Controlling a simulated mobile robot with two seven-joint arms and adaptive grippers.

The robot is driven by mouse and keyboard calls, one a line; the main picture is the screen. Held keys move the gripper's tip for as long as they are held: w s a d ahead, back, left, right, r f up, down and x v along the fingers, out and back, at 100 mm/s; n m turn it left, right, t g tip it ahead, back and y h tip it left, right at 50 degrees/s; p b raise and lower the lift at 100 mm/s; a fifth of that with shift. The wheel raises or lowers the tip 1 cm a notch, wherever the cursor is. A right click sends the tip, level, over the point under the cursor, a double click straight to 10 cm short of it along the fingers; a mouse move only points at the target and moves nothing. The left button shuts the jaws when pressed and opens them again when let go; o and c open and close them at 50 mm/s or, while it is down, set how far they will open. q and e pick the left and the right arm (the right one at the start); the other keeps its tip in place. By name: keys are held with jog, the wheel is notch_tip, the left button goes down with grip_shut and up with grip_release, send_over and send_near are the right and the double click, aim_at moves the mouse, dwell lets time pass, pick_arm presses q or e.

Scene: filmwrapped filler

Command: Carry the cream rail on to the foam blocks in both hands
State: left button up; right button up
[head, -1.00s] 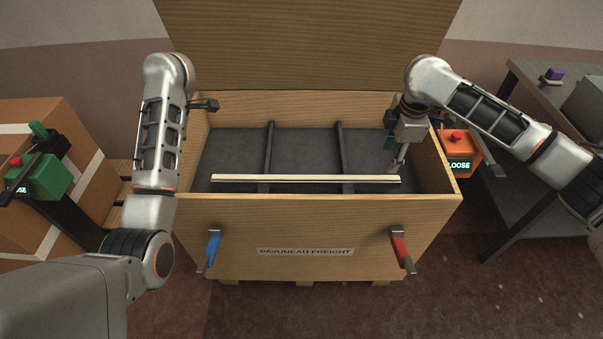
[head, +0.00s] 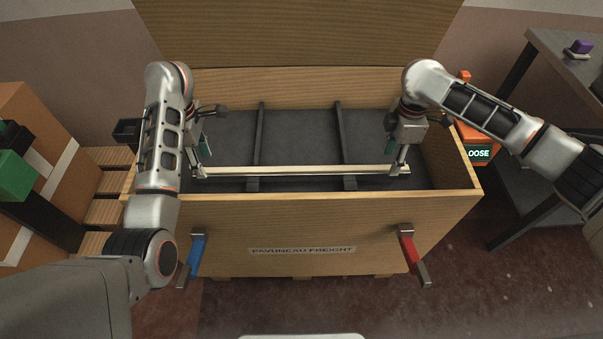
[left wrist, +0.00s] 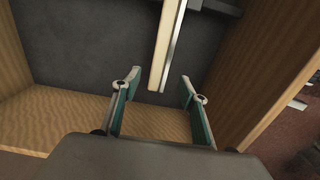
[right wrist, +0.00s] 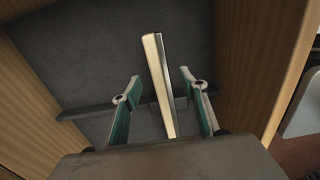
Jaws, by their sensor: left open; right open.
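The cream rail (head: 300,170) lies crosswise inside the wooden crate, near its front wall. My left gripper (head: 200,168) points down at the rail's left end. In the left wrist view the open fingers (left wrist: 160,78) stand either side of the rail's end (left wrist: 164,55). My right gripper (head: 403,165) is over the rail's right end. In the right wrist view its open fingers (right wrist: 160,82) straddle the rail (right wrist: 160,95), with a gap on each side. I cannot pick out the foam blocks in these frames.
The wooden crate (head: 310,208) has high walls, a raised lid (head: 300,35), and dark floor battens (head: 342,135). A blue handle (head: 193,255) and a red handle (head: 412,255) stick out in front. An orange box (head: 480,152) and grey table (head: 550,50) stand right.

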aim_at(207, 171)
pick_arm(q)
jog(key=shift+f, duration=2.9)
pick_arm(e)
jog(key=shift+f, duration=2.9)
pick_arm(q)
jog(key=shift+c, duration=0.4)
pick_arm(e)
jog(key=shift+c, duration=0.4)
pick_arm(q)
grip_shut()
pick_arm(e)
grip_shut()
jog(key=shift+r, duration=0.1)
